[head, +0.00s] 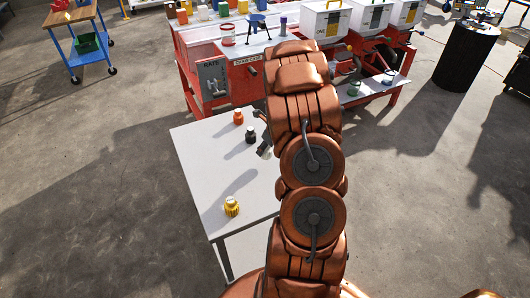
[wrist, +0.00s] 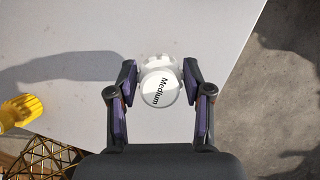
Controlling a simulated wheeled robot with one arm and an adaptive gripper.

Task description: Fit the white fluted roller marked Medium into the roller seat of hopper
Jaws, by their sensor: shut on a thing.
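The white roller marked Medium (wrist: 161,88) sits between the two fingertips of my gripper (wrist: 159,76) in the wrist view, its lettered end facing the camera. My gripper is shut on it, above the pale table top. I cannot tell from this view whether the roller touches the table. In the head view my arm hides the roller and most of the gripper. White hoppers (head: 325,21) stand in a row on the red machine at the back. The roller seat cannot be made out.
On the white table (head: 195,150) stand an orange roller (head: 238,118), a black roller (head: 250,134) and a yellow roller (head: 232,208). A red machine bench (head: 238,86) is behind, a black drum (head: 465,58) at right.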

